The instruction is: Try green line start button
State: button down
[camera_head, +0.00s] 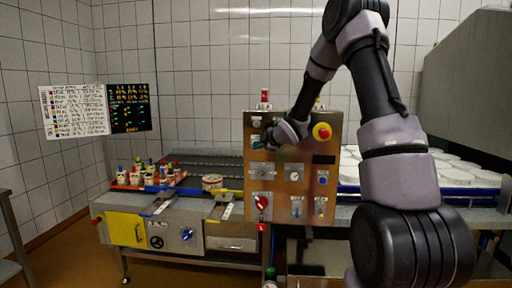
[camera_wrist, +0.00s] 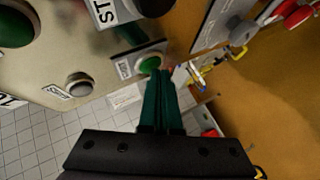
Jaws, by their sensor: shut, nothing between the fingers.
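The steel control panel (camera_head: 283,215) stands in the middle of the head view, and part of it fills the upper left of the wrist view. A small green button (camera_wrist: 149,64) sits near the panel's edge beside a white label. My gripper (camera_wrist: 163,76) has its dark green fingers together and empty, with the tips right at this button. I cannot tell whether they touch it. In the head view my gripper (camera_head: 258,145) is at the panel's upper left, and my wrist hides some controls there. A larger green button (camera_wrist: 14,27) shows at the wrist view's top left.
A red knob on a yellow plate (camera_head: 322,131) is at the panel's upper right. A red rotary switch (camera_head: 261,202) and several smaller knobs are lower. A conveyor with bottles (camera_head: 150,176) stands left; white moulds (camera_head: 455,170) lie right.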

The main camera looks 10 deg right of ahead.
jog(key=shift+s, duration=0.1)
jog(key=shift+s+a, duration=0.25)
jog(key=shift+s, duration=0.5)
jog(key=shift+s, duration=0.1)
jog(key=shift+s+a, duration=0.25)
jog(key=shift+s, duration=0.5)
jog(key=shift+s+a, duration=0.25)
jog(key=shift+s, duration=0.55)
jog(key=shift+s+a, duration=0.25)
jog(key=shift+s, duration=0.5)
